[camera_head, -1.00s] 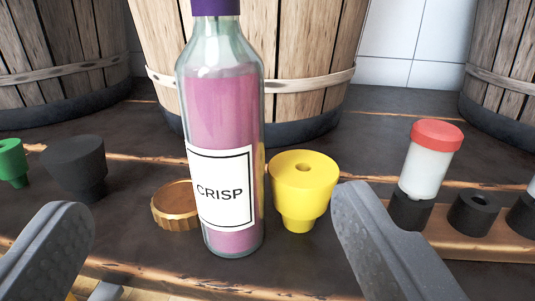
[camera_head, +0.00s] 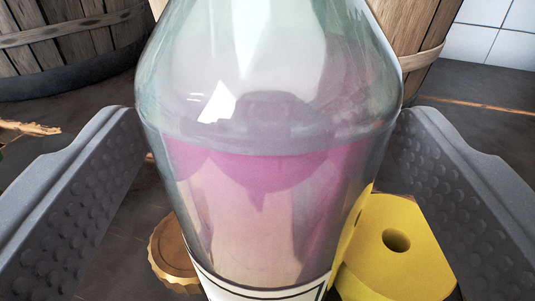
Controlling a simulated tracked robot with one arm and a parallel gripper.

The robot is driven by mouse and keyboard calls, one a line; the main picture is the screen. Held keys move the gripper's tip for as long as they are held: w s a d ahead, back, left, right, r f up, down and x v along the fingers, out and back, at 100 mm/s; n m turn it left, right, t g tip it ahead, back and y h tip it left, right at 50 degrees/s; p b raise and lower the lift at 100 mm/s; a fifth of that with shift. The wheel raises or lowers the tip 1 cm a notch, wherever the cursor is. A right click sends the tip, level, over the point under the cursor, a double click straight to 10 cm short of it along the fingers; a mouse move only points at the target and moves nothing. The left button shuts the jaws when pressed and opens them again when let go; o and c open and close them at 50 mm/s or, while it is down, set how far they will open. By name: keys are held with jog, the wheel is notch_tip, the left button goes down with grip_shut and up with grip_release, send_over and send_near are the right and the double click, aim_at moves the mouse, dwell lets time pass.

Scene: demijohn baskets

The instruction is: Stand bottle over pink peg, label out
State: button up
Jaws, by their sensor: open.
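The bottle (camera_head: 270,170) is clear glass with pink-purple liquid and stands upright, filling the middle of the view. The top edge of its white label (camera_head: 265,291) shows at the bottom of the picture, facing me; its wording is out of frame now. The bottle's neck and cap are cut off at the top. My gripper (camera_head: 268,140) is open, with one grey padded finger on each side of the bottle; whether either pad touches the glass is not clear. No pink peg is in view.
A yellow stopper (camera_head: 395,262) with a hole in its top is close by the bottle's right side, near my right finger. A gold ribbed cap (camera_head: 172,255) lies at its left. Wooden barrels (camera_head: 75,35) stand behind on the dark surface.

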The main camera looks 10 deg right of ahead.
jog(key=shift+w+d, duration=0.1)
jog(key=shift+w, duration=0.5)
grip_shut()
jog(key=shift+r, duration=0.1)
